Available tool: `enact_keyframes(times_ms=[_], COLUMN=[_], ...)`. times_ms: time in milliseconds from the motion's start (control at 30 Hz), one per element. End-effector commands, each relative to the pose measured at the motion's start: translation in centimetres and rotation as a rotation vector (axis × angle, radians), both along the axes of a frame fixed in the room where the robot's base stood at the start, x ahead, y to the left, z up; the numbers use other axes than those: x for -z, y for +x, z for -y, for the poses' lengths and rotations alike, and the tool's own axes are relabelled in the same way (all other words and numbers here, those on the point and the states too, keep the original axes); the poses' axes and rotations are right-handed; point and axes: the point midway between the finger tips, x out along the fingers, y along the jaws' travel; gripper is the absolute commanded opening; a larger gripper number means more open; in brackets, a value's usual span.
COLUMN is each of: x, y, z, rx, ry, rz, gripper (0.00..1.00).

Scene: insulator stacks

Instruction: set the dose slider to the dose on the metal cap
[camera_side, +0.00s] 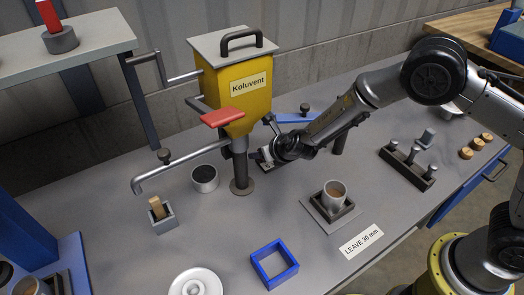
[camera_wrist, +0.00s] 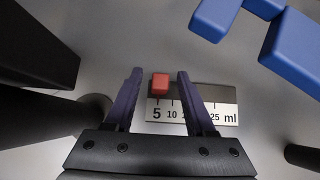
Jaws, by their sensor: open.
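The dose slider's red knob (camera_wrist: 160,84) sits at the 5 end of a white scale strip (camera_wrist: 178,112) marked in ml, on a dark plate. My gripper (camera_wrist: 160,72) is open, with one finger on each side of the knob. I cannot tell which part is the metal cap, and no dose marking on one is readable.
The hopper's post (camera_side: 240,165) stands just left of my gripper. A blue part (camera_wrist: 290,50) lies beyond the scale. A grey cup (camera_side: 334,193) on a tray, a blue square frame (camera_side: 273,264) and a label reading "LEAVE 30 mm" (camera_side: 361,241) lie nearer the front.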

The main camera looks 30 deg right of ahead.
Motion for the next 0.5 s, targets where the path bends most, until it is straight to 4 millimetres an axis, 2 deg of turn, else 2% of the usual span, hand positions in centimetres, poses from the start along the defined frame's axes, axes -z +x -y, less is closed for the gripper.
enact_keyframes(times_ms=[267, 500], x=[0.04, 0.02], y=[0.06, 0.05], z=[0.01, 0.01], rx=[0.0, 0.0], ry=[0.0, 0.0], rz=[0.0, 0.0], gripper=[0.53, 0.1])
